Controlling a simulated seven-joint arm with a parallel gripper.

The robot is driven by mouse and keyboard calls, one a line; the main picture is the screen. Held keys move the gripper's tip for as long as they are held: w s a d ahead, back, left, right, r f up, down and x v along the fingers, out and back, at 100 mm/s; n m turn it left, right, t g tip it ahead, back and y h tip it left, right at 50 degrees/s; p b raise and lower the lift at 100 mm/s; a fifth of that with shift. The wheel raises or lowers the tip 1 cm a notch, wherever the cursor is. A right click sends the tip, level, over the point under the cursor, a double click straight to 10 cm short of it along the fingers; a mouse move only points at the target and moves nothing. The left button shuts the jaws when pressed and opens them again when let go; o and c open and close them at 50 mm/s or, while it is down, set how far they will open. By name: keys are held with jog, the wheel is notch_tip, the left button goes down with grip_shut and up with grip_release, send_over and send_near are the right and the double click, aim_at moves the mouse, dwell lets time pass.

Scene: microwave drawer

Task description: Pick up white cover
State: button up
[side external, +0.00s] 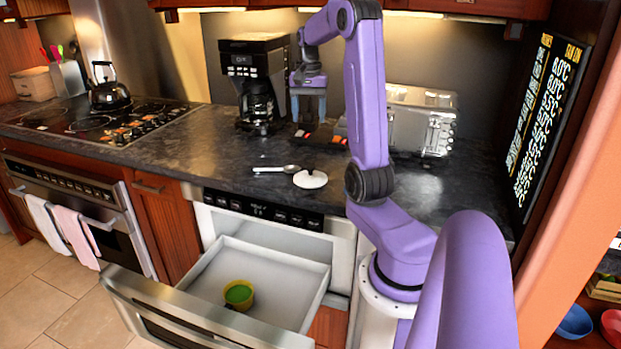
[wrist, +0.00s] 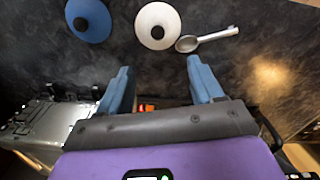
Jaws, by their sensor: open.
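The white cover (side external: 311,180), a round lid with a black knob, lies on the dark countertop (side external: 200,150) above the open microwave drawer. It also shows at the top middle of the wrist view (wrist: 157,35). My gripper (side external: 309,120) is open and empty, over the back of the counter, behind and apart from the cover in the side view. In the wrist view, my gripper's two blue fingers (wrist: 158,68) are spread, with the cover beyond their tips. The microwave drawer (side external: 210,262) is pulled out, with a yellow-green bowl (side external: 239,296) inside.
A spoon (side external: 277,169) lies close beside the white cover. A blue lid (wrist: 88,22) with a dark knob lies on its other side in the wrist view. A coffee maker (side external: 254,78) and a shiny metal appliance (side external: 405,125) stand at the back. The counter left of the spoon is clear.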

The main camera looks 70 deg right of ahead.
send_over(311, 165)
jog(key=f, duration=1.1)
jog(key=shift+w+a+f, duration=0.2)
jog(key=shift+a+f, duration=0.15)
jog(key=shift+s+d+f, duration=0.1)
jog(key=shift+d+f, duration=0.05)
jog(key=shift+f, duration=1.2)
jog(key=shift+s+d+f, duration=0.1)
jog(key=shift+f, duration=1.25)
jog(key=c, duration=1.2)
